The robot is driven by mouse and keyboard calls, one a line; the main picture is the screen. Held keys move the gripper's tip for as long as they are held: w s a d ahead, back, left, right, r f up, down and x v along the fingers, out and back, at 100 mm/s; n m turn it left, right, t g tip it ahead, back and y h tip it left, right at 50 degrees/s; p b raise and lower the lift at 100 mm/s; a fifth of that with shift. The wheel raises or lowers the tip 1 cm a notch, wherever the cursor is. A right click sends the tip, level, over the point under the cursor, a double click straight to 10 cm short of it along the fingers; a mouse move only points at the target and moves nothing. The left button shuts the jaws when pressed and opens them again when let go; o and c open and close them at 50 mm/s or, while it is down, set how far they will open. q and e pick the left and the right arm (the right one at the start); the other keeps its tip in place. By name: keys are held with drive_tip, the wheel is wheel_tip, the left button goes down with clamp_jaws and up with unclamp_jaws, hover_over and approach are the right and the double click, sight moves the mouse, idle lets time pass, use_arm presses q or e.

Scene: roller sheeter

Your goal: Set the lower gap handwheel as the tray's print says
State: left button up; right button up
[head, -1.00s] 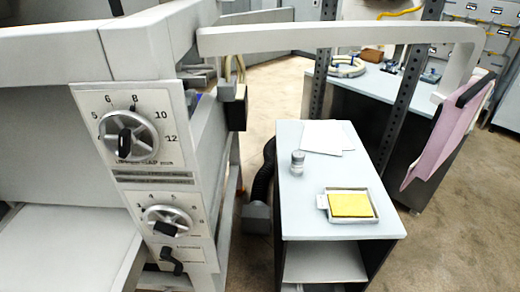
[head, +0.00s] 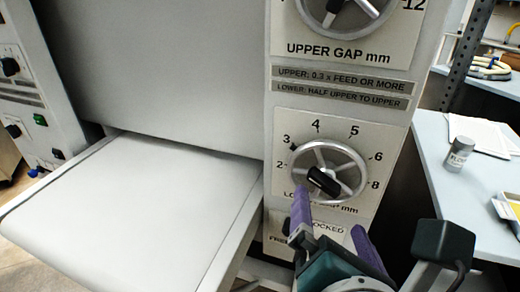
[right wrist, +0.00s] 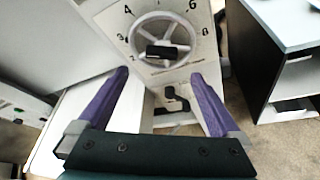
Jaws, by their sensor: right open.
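The lower gap handwheel (head: 345,160) is a silver spoked wheel with a black handle on a white dial plate marked from 2 to 8. A small black mark sits at its rim near 3. The handwheel (right wrist: 137,45) also shows in the right wrist view, ahead of the fingers. My right gripper (head: 329,212) is open, its purple fingers just below and in front of the wheel; in the right wrist view the gripper (right wrist: 160,75) is empty. The tray (head: 506,212) is cut off at the right edge; its print is unreadable. My left gripper is not in view.
The upper gap handwheel (head: 355,12) is above, over strips reading "UPPER: 0.3 x FEED OR MORE" and "LOWER: HALF UPPER TO UPPER". A black lock lever (right wrist: 172,98) is below the lower wheel. A side table (head: 440,150) holds a flour shaker (head: 459,156).

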sight(326, 186)
drive_tip(key=x, duration=0.9)
drive_tip(key=shift+w+d+b, duration=0.2)
drive_tip(key=shift+d+b, duration=0.1)
drive_tip(key=shift+b, duration=0.05)
drive_tip(key=c, duration=1.3)
